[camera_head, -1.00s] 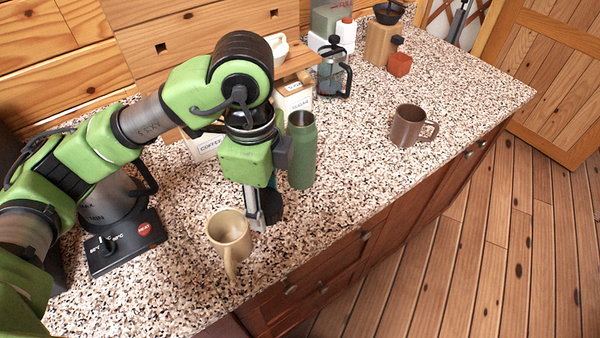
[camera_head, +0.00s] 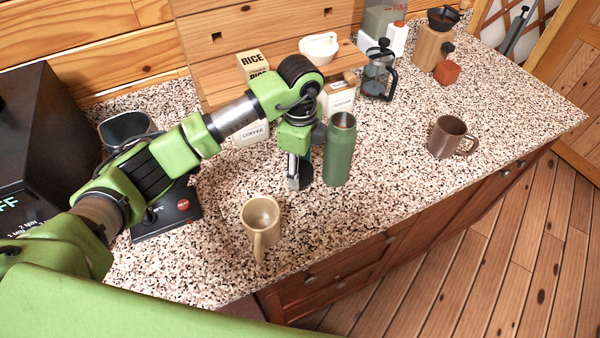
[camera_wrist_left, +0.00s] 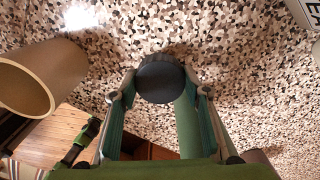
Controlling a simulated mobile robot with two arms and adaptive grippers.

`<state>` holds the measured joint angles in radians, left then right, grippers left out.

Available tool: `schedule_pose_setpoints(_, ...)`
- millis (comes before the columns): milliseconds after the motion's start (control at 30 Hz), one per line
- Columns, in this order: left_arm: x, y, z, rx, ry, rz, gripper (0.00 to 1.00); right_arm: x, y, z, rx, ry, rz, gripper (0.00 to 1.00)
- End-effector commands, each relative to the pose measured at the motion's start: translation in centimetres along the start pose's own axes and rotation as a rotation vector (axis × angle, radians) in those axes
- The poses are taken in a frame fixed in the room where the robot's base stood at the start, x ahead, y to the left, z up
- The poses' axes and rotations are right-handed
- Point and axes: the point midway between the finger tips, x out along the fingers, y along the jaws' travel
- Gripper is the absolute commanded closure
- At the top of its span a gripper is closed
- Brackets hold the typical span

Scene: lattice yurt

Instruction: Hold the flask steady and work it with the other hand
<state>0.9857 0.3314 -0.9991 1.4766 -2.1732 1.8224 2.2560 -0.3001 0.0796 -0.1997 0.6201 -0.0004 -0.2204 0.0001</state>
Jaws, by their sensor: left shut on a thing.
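The green flask (camera_head: 340,152) stands upright on the speckled counter, its top open. My left gripper (camera_head: 299,178) points down just left of the flask. It is shut on a round black lid (camera_head: 305,170), which is low at the counter; I cannot tell whether it touches the surface. In the left wrist view the black lid (camera_wrist_left: 161,79) sits between the fingertips of the gripper (camera_wrist_left: 158,88), and part of the green flask (camera_wrist_left: 189,125) shows beside it. My right gripper is in neither view.
A tan mug (camera_head: 262,218) stands in front of the gripper, and a brown mug (camera_head: 449,137) to the right. The counter between flask and brown mug is clear.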

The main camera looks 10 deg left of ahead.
Motion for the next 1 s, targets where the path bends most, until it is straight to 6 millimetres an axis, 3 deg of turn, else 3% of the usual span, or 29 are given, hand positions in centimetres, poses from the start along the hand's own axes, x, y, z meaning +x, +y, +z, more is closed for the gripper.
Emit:
schedule_pose_setpoints(200, 2.6, 0.0, 0.1, -0.001, -0.001, 0.004, 0.83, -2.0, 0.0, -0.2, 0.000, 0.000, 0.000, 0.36)
schedule_pose_setpoints(600, 3.5, 0.0, 0.0, -0.001, 0.000, 0.001, 0.83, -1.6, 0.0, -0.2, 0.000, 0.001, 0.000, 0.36)
schedule_pose_setpoints(633, 3.5, 0.0, 0.0, -0.001, 0.000, 0.000, 0.54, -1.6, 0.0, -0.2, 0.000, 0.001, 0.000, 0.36)
schedule_pose_setpoints(700, 3.4, 0.0, 0.0, -0.001, 0.000, 0.000, 0.40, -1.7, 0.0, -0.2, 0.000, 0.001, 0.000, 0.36)
schedule_pose_setpoints(1000, 3.3, 0.0, 0.0, -0.001, 0.000, 0.001, 0.40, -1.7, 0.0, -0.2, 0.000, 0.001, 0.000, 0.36)
